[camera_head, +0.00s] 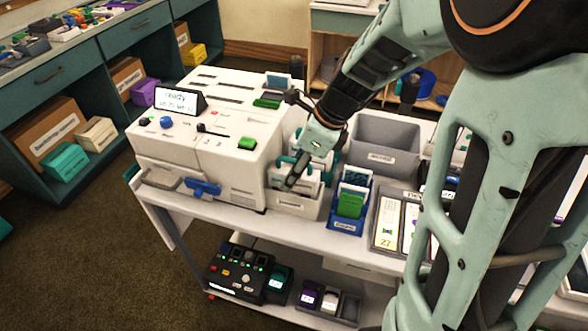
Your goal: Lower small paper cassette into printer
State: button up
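The white printer (215,135) stands at the left end of a white cart, with a small display reading "ready" on top. A blue handle or latch (203,188) sticks out low on its front, beside a grey tray (165,178). My gripper (291,178) points down over a pale bin (292,204) just right of the printer. Upright white cards or cassettes (308,186) with teal parts stand in this bin, partly hidden by the gripper. I cannot tell which is the small paper cassette, or whether the fingers hold anything.
A blue holder (343,222) with white and green cards stands right of the pale bin. Behind it is an empty-looking grey bin (384,148). A framed tray (386,247) lies farther right. My arm hides the cart's right side. The lower shelf holds a black device (241,275).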

jog(key=v, duration=1.2)
jog(key=shift+s+f, duration=0.1)
dwell(0.4)
